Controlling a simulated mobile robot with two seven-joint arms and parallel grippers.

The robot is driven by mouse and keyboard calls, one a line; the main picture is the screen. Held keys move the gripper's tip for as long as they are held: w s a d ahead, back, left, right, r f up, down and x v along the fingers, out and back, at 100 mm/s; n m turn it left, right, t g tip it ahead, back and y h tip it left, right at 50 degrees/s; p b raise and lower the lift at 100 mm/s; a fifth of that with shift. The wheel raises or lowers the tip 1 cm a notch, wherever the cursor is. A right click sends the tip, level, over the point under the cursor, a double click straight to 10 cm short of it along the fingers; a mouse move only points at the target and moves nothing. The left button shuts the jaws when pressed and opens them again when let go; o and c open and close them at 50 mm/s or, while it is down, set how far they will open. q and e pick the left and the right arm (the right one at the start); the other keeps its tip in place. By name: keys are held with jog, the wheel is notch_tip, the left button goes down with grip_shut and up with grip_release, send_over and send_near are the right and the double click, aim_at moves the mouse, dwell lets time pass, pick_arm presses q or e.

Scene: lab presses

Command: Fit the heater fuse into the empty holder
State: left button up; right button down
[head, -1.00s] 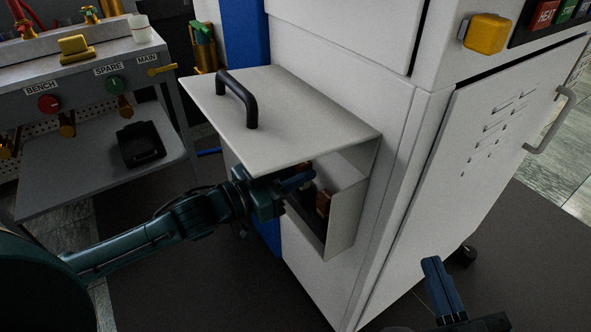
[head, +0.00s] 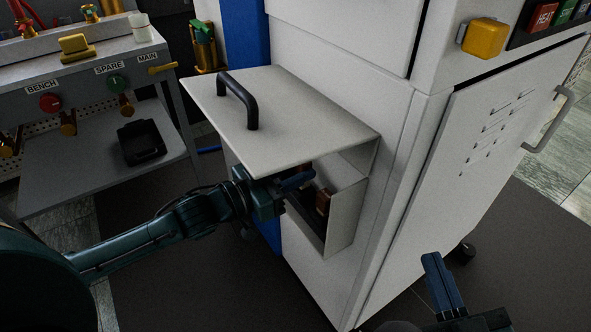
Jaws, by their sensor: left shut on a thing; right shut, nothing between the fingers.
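My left gripper (head: 292,184) reaches in from the left under the raised lid (head: 290,112) of a white box on the side of the press cabinet. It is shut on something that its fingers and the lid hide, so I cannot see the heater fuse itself. Inside the open box (head: 346,215), brown and dark parts (head: 323,200) show just right of the fingertips. I cannot tell which of them is the empty holder, or whether the held thing touches it. My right gripper (head: 431,258) is shut and empty at the lower right, in front of the cabinet and apart from it.
The lid with its black handle (head: 238,98) overhangs the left gripper closely. A grey bench (head: 95,85) with valves labelled BENCH, SPARE and MAIN stands at the left, a black tray (head: 141,142) on its lower shelf. The dark floor mat (head: 520,255) at the right is mostly clear.

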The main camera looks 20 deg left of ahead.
pick_arm(q)
jog(key=shift+f+b, duration=0.5)
jog(key=shift+f, duration=1)
pick_arm(e)
jog(key=shift+f, duration=0.55)
pick_arm(q)
jog(key=o, duration=1.1)
jog(key=shift+c, duration=0.2)
jog(key=p+v, duration=0.4)
jog(key=v, duration=0.9)
pick_arm(e)
jog(key=shift+s+d+f+n+g+h, duration=0.15)
jog(key=shift+d+f+n+g+h, duration=0.2)
jog(key=shift+d+h, duration=0.15)
